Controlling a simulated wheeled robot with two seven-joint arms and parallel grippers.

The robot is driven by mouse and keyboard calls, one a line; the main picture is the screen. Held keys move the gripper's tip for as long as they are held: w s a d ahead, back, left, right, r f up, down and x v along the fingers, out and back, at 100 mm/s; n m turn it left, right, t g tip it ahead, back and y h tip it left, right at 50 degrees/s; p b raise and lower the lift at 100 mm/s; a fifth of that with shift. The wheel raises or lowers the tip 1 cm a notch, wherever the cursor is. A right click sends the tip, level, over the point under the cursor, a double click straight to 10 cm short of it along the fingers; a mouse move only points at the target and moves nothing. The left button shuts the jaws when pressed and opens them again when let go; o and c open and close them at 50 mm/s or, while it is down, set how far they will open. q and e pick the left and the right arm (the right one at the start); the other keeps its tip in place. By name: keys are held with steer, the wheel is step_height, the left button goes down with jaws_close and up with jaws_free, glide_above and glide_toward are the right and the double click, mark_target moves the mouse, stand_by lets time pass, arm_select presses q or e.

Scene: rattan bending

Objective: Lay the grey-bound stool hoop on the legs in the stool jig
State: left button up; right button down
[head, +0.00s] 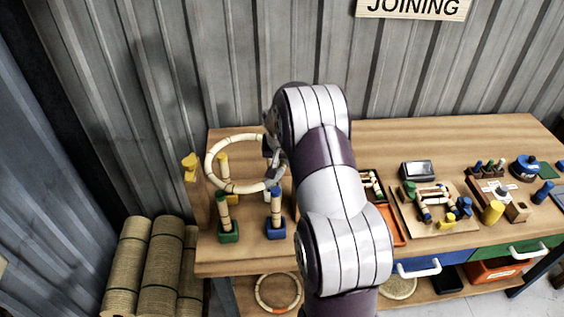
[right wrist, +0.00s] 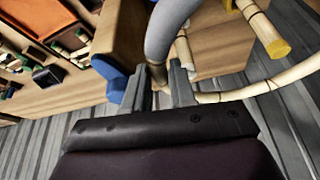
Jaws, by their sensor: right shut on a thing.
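The pale stool hoop (head: 209,163) is held roughly level over the left end of the bench. My right gripper (head: 272,162) is shut on its right side. I cannot tell whether the hoop touches the leg tops. My left gripper is out of view.
An orange tray (head: 397,228) lies right of my arm. A jig board (head: 462,222) with small parts is further right. A yellow piece (head: 189,166) stands at the bench's left edge. An orange-bound hoop (head: 260,288) is on the lower shelf. A corrugated wall rises behind.

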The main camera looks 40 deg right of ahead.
steer(key=shift+s+f+p, duration=0.25)
steer(key=shift+f+p, duration=0.1)
steer(key=shift+f, duration=0.75)
steer(key=shift+w+f, duration=0.1)
steer(key=shift+f, duration=0.1)
steer(key=shift+w, duration=0.1)
steer(key=c, duration=1.2)
jaws_free()
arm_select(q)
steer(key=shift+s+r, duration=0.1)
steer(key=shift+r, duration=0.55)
arm_select(e)
steer(key=b+v, duration=0.3)
steer(key=v, duration=0.9)
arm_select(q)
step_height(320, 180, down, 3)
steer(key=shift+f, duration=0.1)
arm_select(e)
steer(key=s+a+f+n+y, duration=0.1)
steer(key=s+a+f+n, duration=0.1)
steer(key=s+a, duration=0.3)
steer(key=s+a+f+n+g+y, duration=0.1)
steer(key=s+a+f+n, duration=0.1)
steer(key=s+a, duration=0.4)
steer(key=s+a+f+n+g+y, duration=0.1)
steer(key=s+a+f+n, duration=0.2)
steer(key=a, duration=0.7)
steer(key=shift+s+n, duration=0.8)
steer(key=shift+s, duration=0.6)
